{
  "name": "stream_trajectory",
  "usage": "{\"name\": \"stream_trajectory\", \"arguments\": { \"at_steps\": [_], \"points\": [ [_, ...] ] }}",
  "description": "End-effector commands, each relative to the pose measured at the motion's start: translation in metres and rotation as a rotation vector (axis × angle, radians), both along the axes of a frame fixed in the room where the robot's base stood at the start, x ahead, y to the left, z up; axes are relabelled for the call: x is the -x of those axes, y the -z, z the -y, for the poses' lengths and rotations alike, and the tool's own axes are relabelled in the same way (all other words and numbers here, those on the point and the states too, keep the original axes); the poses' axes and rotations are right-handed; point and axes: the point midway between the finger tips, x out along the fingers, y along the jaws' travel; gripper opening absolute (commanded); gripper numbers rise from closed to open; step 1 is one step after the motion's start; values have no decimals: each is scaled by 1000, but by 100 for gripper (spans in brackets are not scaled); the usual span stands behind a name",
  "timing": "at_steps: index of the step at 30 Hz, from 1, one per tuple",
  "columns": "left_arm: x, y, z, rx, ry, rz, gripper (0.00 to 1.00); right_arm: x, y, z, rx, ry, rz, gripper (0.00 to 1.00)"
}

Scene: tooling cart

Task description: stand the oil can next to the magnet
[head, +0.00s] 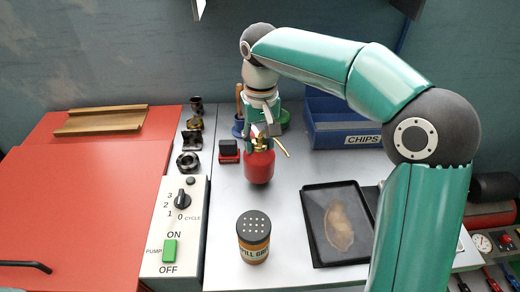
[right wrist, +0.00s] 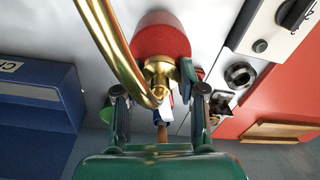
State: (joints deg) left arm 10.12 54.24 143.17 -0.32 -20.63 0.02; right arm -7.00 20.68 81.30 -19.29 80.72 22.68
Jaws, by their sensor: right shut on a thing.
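The oil can (head: 259,166) is red with a brass top and a thin brass spout. My right gripper (head: 265,132) is shut on its brass neck from behind and above. The can is upright; I cannot tell whether its base touches the grey cart top. In the right wrist view the red body (right wrist: 162,38) and the curved spout show between the fingers (right wrist: 160,95). A small red block with a dark top (head: 229,151), which looks like the magnet, is just left of the can, apart from it. My left gripper is out of view.
A shaker tin (head: 254,238) stands in front of the can. A black tray (head: 338,224) lies to the right. A blue chips bin (head: 340,122) and a blue cup (head: 238,128) are behind. The control panel (head: 175,228) edges the left. Bare cart top lies around the can.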

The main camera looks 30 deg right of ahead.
Motion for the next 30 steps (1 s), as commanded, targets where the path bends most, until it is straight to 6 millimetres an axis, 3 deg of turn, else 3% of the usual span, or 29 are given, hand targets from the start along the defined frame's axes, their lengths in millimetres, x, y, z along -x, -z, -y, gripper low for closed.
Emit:
{"name": "stream_trajectory", "arguments": {
  "at_steps": [6, 16, 17, 21, 30],
  "points": [
    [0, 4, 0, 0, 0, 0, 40, 0, 27, 0, 1, 0, 0, 0],
    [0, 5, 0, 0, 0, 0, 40, 0, 30, 0, 0, 0, 1, 0],
    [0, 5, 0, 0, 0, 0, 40, 0, 31, 0, 0, -1, -1, 42],
    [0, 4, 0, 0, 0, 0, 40, 0, 30, 0, 0, -1, -1, 65],
    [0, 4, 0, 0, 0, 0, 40, 0, 29, 0, 0, 0, 0, 65]
  ]
}}
